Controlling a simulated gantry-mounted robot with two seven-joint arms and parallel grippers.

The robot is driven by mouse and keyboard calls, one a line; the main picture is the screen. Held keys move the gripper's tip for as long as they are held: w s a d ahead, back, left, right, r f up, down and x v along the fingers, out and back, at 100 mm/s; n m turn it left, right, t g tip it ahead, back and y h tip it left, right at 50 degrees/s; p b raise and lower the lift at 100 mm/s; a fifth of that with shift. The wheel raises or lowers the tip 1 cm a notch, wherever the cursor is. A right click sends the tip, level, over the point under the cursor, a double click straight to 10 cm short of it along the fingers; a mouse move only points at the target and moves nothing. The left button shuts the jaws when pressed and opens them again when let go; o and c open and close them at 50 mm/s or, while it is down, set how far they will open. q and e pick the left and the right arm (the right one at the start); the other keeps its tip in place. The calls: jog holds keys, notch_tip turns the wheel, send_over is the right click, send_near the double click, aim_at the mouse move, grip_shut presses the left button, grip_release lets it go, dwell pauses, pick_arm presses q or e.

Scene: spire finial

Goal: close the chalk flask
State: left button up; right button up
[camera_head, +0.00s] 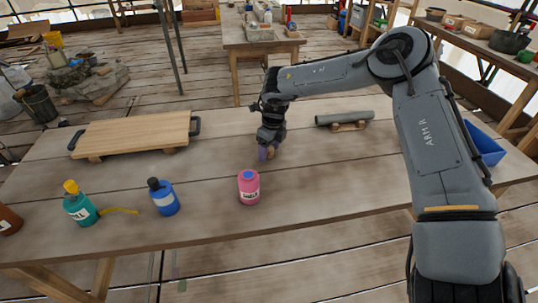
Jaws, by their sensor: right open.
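A pink flask (249,188) with a white label stands upright near the front middle of the table. The label's dark letters are too small to read surely, so I cannot confirm it is the chalk flask. Its top shows blue, with no raised cap on it. My right gripper (267,152) points down over the table, behind and slightly right of the pink flask, apart from it. It is open. A small purple thing (262,153) shows at its fingertips, partly hidden; I cannot tell whether it is a cap. My left gripper is not in view.
A teal flask (80,208) with a yellow cap, a blue flask (164,198) with a black cap and a brown bottle (8,222) stand left. A wooden board (135,131) lies behind them. A grey cylinder (345,118) and a blue bin (484,146) are right. The front right is clear.

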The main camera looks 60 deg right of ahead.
aim_at(271, 148)
jog(key=shift+f, duration=0.1)
dwell(0.3)
jog(key=c, duration=1.1)
jog(key=shift+r+p, duration=0.45)
jog(key=shift+r, duration=0.35)
jog(key=r, duration=0.1)
jog(key=r+p, duration=0.1)
jog(key=r, duration=0.1)
jog(key=shift+s+d+r, duration=0.15)
jog(key=shift+s+r, duration=0.05)
jog(key=shift+s, duration=0.1)
jog(key=s+d+r+p, duration=0.3)
jog(key=s+r, duration=0.3)
jog(key=s, duration=0.4)
jog(key=shift+d+p, duration=0.4)
jog(key=shift+p, duration=0.3)
